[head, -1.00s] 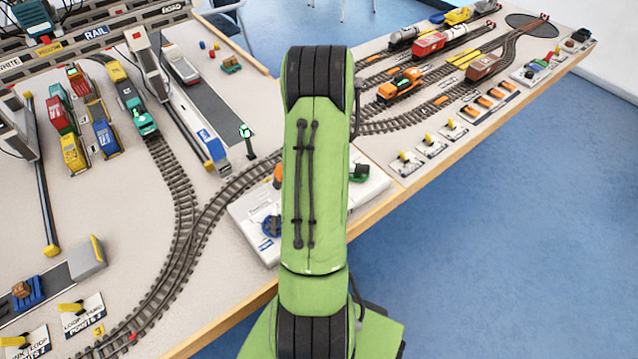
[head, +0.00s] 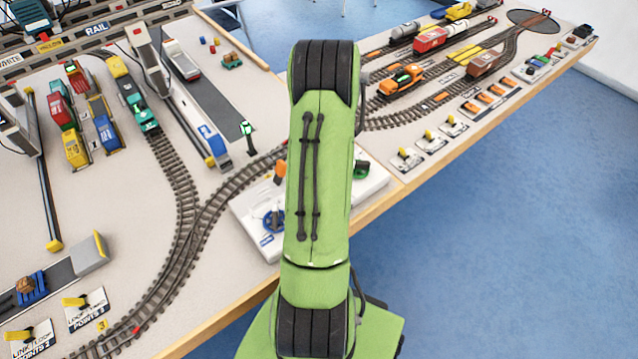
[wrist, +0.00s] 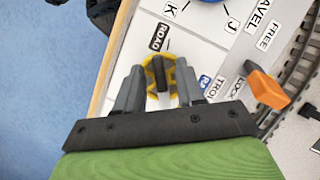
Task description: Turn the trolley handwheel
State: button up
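The trolley handwheel (wrist: 174,68) is a yellow wheel with a dark upright handle in the wrist view. It lies between a black ROAD label and a partly hidden blue label, with lettering starting "TRO" beside it. My gripper (wrist: 160,70) is open, with one grey finger on each side of the dark handle. A gap shows between the fingers and the handle, and I see no firm contact. The fingers hide part of the wheel rim. In the head view my green arm covers the gripper and the yellow wheel.
The white control panel (head: 244,212) lies at the table edge, with a blue wheel (head: 266,224) and an orange lever (head: 280,172). The lever (wrist: 268,88) stands right of my gripper in the wrist view. Curved rails (head: 205,212) run beside the panel. Blue floor (head: 480,260) is free.

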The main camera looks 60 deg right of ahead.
jog(key=p+v, duration=0.5)
jog(key=v, duration=1)
jog(key=shift+d+r, duration=0.2)
jog(key=shift+r, duration=0.15)
